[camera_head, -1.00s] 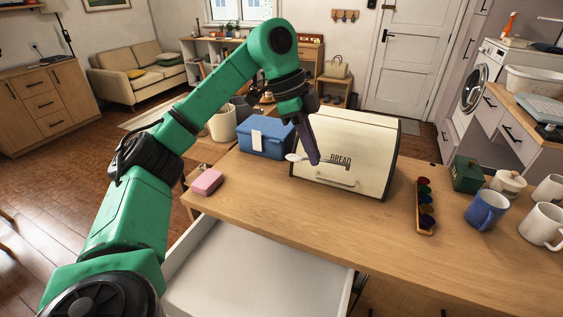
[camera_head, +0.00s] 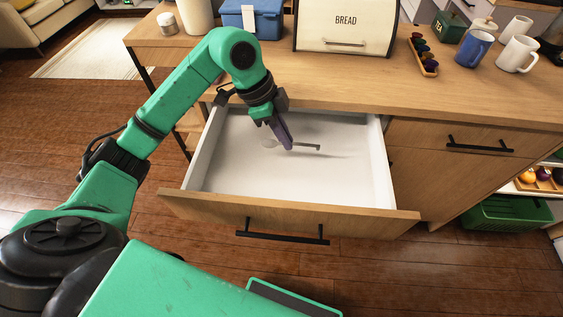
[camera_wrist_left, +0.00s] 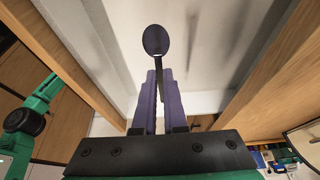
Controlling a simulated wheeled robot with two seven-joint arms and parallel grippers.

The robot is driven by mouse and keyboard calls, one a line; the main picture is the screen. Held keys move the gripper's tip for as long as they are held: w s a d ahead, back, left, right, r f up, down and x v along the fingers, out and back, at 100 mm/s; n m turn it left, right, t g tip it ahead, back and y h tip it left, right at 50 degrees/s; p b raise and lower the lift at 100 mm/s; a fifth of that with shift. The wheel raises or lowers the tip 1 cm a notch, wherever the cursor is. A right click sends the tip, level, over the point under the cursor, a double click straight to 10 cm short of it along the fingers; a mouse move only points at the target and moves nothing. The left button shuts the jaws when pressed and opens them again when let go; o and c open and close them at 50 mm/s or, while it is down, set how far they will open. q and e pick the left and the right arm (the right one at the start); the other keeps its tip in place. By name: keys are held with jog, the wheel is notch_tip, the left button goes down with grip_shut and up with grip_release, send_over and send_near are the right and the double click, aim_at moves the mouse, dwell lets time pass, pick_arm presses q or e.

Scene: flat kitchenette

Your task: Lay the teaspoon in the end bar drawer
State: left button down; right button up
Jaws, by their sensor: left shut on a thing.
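The teaspoon (camera_head: 307,146) is held between the purple fingers of my left gripper (camera_head: 289,147). In the left wrist view the spoon's dark bowl (camera_wrist_left: 155,40) sticks out beyond the fingertips of the left gripper (camera_wrist_left: 159,75). The open drawer (camera_head: 290,230) is white inside with a wooden front and a black handle. The gripper and spoon are inside the drawer's outline, seemingly a little above its floor, with a faint shadow beside them. The drawer floor looks otherwise empty. My right gripper is not in view.
The wooden counter (camera_head: 440,100) behind the drawer carries a blue box (camera_head: 252,20), a bread bin (camera_head: 345,28), a pod rack (camera_head: 424,55) and mugs (camera_head: 474,49). A closed drawer (camera_head: 460,140) is to the right. A green crate (camera_head: 508,214) stands low at the right.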

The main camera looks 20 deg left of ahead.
aim_at(288, 173)
pick_arm(q)
jog(key=f, duration=1)
jog(key=shift+s+a+f, duration=0.15)
jog(key=shift+s+f, duration=0.05)
jog(key=shift+f, duration=0.2)
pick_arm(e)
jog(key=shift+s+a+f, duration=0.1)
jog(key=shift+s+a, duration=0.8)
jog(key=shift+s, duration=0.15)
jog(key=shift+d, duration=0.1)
pick_arm(q)
jog(key=shift+f, duration=0.15)
jog(key=c, duration=1)
grip_release()
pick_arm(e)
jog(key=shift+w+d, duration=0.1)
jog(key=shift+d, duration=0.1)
